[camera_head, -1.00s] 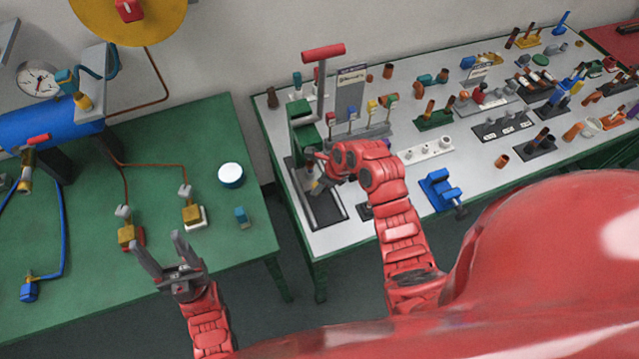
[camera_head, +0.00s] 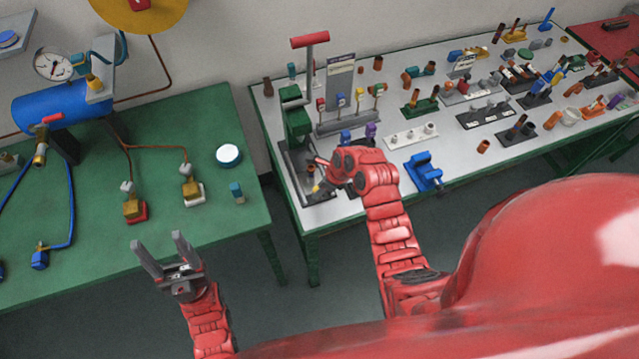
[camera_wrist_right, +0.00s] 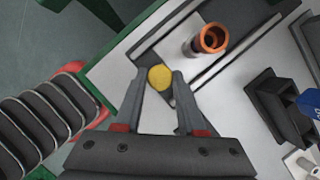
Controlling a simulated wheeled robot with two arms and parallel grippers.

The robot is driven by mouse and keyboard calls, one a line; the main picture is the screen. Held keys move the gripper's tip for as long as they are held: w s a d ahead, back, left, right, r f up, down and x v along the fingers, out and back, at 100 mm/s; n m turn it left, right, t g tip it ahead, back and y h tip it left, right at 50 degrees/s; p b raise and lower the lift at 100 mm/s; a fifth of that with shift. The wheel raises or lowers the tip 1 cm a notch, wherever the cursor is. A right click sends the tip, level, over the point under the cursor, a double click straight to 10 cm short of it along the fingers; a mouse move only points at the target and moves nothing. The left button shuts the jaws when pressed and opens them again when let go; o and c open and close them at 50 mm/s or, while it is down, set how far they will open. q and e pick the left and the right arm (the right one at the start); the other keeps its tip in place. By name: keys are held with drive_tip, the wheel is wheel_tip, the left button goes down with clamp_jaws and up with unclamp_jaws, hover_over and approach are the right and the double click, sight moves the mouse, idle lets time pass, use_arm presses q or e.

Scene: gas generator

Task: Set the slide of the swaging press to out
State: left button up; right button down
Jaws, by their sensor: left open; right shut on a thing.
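The swaging press (camera_head: 296,118) is green with a red-topped lever and stands at the left end of the white-topped table. Its dark base with rails (camera_wrist_right: 238,47) reaches toward the table's front edge. A copper-coloured ring piece (camera_wrist_right: 213,38) stands between the rails, and also shows in the head view (camera_head: 311,170), in front of the press body. My right gripper (camera_wrist_right: 159,82) is shut on a yellow knob (camera_wrist_right: 160,77) at the front end of the slide. My left gripper (camera_head: 158,242) is open and empty, at the green table's front edge.
A blue vise (camera_head: 424,170) stands right of my right arm. A white block with sockets (camera_head: 411,135) and a rack of coloured parts (camera_head: 348,124) lie behind. The green table (camera_head: 75,262) holds valves and a blue cylinder. A floor gap separates the tables.

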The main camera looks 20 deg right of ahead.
drive_tip(key=c, duration=0.5)
unclamp_jaws()
drive_tip(key=shift+s+r, duration=0.1)
drive_tip(key=p+v, duration=0.3)
drive_tip(key=v, duration=1.4)
drive_tip(key=shift+p, duration=0.3)
drive_tip(key=shift+d, duration=0.15)
